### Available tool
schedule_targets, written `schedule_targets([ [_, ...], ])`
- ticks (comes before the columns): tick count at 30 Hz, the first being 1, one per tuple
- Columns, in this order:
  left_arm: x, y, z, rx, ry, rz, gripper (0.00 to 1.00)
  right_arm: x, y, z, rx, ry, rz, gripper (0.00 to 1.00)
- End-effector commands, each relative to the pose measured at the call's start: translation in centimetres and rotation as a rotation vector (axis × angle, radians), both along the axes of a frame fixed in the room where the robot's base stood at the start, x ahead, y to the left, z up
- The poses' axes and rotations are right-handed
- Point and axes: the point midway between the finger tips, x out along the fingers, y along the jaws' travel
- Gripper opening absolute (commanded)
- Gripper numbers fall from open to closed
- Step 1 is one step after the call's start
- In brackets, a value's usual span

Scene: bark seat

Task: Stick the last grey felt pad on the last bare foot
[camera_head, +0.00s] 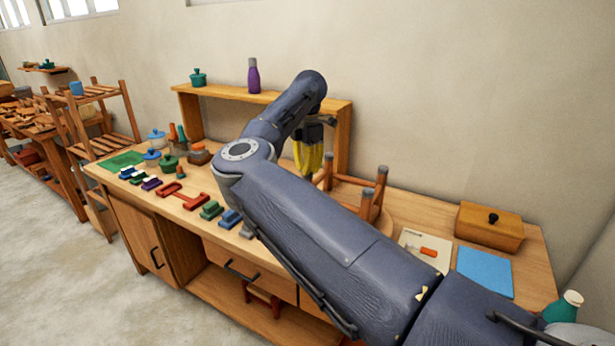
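An upturned wooden stool stands on the workbench behind my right arm, its round seat (386,219) flat and its legs (374,197) pointing up. A fourth leg, if any, is hidden. My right gripper (308,172), with yellow fingers pointing down, hangs just left of the stool's legs. Its fingers look close together, but I cannot tell whether they are shut or hold a pad. No loose grey felt pad is discernible. My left gripper is out of view.
My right forearm crosses above the bench (530,253). On the right lie a pale sheet with an orange-handled tool (428,252), a blue cloth (484,272) and a lidded wooden box (488,228). Pots and coloured blocks crowd the left. A shelf (225,91) stands behind.

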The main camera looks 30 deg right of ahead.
Motion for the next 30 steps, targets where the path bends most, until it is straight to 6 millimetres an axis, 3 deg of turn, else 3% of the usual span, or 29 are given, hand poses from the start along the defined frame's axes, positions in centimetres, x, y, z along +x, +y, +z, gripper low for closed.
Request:
schedule_targets([
  [30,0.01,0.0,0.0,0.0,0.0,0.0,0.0,-0.02,0.04,-1.07,0.001,0.002,0.0,0.0],
])
